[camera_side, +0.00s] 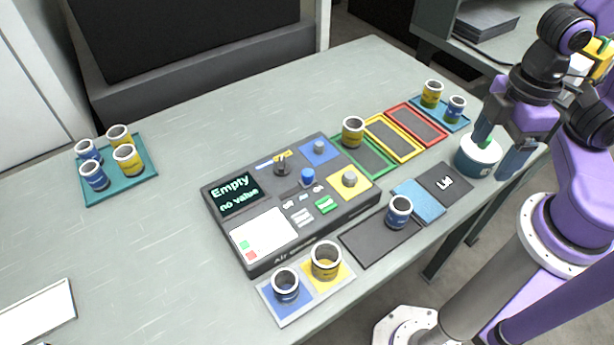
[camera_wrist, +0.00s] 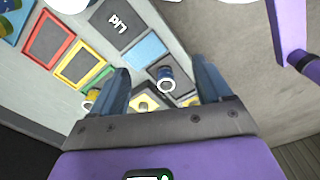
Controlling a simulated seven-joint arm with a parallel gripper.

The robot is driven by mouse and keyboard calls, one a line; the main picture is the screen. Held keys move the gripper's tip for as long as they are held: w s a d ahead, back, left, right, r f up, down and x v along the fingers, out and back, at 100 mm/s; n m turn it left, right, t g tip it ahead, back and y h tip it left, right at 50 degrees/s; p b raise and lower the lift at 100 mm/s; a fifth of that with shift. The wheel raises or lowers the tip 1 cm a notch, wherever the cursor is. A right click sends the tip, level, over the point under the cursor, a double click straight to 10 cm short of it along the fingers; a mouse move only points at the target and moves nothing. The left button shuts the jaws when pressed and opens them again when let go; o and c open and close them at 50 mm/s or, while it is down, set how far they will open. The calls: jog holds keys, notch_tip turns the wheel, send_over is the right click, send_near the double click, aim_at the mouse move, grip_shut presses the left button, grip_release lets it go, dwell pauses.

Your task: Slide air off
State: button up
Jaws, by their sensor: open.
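A dark control box (camera_side: 330,222) stands mid-table, with "Air" lettering partly readable on its front edge. Its screen (camera_side: 235,192) reads "Empty no value". On its top are a blue knob (camera_side: 307,177), an upright dark lever (camera_side: 282,167) beside a blue and yellow strip, and small white and green pieces (camera_side: 325,205). I cannot tell which is the air slide or how it is set. My gripper (camera_side: 500,146) is open and empty at the right, well away from the box, close to a white-topped teal tub. Both fingers show in the wrist view (camera_wrist: 160,72).
The teal tub (camera_side: 470,167) stands near the right edge. A blue cup (camera_side: 399,208) is on a dark mat (camera_side: 370,246). Two cups stand on a blue and yellow plate (camera_side: 316,294). A teal tray (camera_side: 140,185) holds several cups at left. Coloured frames (camera_side: 395,138) lie behind. The left-middle table is clear.

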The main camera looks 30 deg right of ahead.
dwell(0.3)
jog(key=shift+c, duration=1.2)
jog(key=shift+w+a, duration=0.15)
jog(key=shift+a, duration=0.05)
jog(key=shift+c, duration=1.1)
notch_tip(320, 180, up, 6)
jog(key=m, duration=1)
send_over(308, 173)
notch_tip(308, 173, down, 18)
jog(key=shift+r, duration=0.25)
